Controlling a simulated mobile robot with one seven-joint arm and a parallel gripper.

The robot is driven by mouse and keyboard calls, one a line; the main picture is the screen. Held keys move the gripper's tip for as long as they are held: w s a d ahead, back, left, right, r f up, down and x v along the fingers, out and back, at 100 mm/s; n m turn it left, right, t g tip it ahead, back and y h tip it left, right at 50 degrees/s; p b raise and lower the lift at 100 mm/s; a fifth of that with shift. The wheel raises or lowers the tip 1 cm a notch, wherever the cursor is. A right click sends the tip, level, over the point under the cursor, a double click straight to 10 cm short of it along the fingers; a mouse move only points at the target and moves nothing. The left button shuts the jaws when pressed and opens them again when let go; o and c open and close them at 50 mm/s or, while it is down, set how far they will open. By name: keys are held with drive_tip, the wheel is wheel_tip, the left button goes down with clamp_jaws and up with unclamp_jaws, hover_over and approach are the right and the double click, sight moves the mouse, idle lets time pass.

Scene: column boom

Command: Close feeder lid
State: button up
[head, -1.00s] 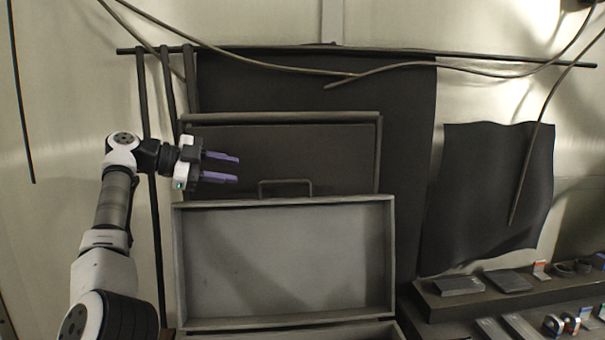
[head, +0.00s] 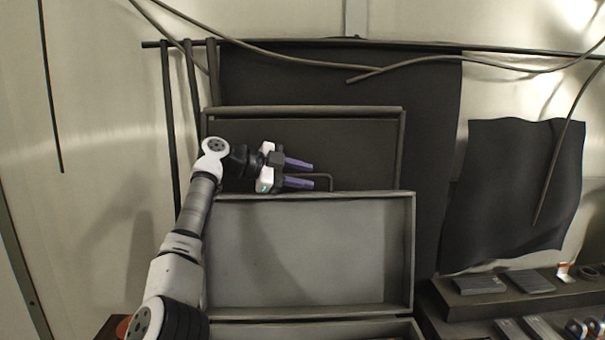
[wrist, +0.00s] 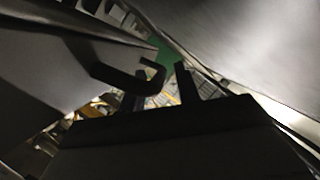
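The feeder lid (head: 335,250) stands raised in the head view, its grey, rimmed inner side facing me. A dark U-shaped handle (head: 331,182) stands at its top edge; the gripper hides its left part. My gripper (head: 312,175) is open, with two purple fingers apart and pointing right, just above the lid's top edge. In the head view the fingers overlap the handle. The wrist view shows the handle (wrist: 120,78) close to the dark fingers (wrist: 162,88); I cannot tell whether they touch it.
Behind the lid is a dark framed panel (head: 360,150). The feeder body's edge (head: 320,325) shows below the lid. Cables (head: 400,68) hang above. A dark sheet (head: 515,195) hangs at right, over shelves (head: 500,300) with small items.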

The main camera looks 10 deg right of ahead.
drive_tip(key=shift+d, duration=0.1)
drive_tip(key=shift+c, duration=0.3)
clamp_jaws()
drive_tip(key=shift+s+f+b, duration=0.1)
drive_tip(key=shift+b, duration=0.25)
